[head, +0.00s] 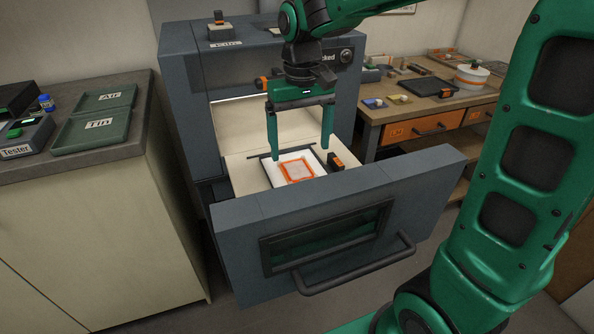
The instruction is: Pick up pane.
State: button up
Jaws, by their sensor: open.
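The pane (298,171) is a small square with an orange outline. It lies flat on a white plate (281,183) inside the pulled-out drawer of a grey cabinet. My gripper (301,158) points down above the plate, with its two green fingers spread to either side of the pane. The fingers are open and hold nothing. How far the fingertips are above the plate is hard to tell from this view.
The drawer front (335,220) with its handle stands in front of the plate. A small dark block with orange (336,161) sits right of the plate. Green trays (92,132) lie on the left counter. A wooden workbench (400,110) with assorted items stands at the right.

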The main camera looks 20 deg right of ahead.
send_over(303, 173)
jog(key=s+a, duration=0.1)
jog(key=s, duration=0.2)
jog(key=f, duration=0.4)
jog(key=shift+w+f, duration=0.2)
jog(key=shift+f, duration=2.6)
jog(key=c, duration=1.2)
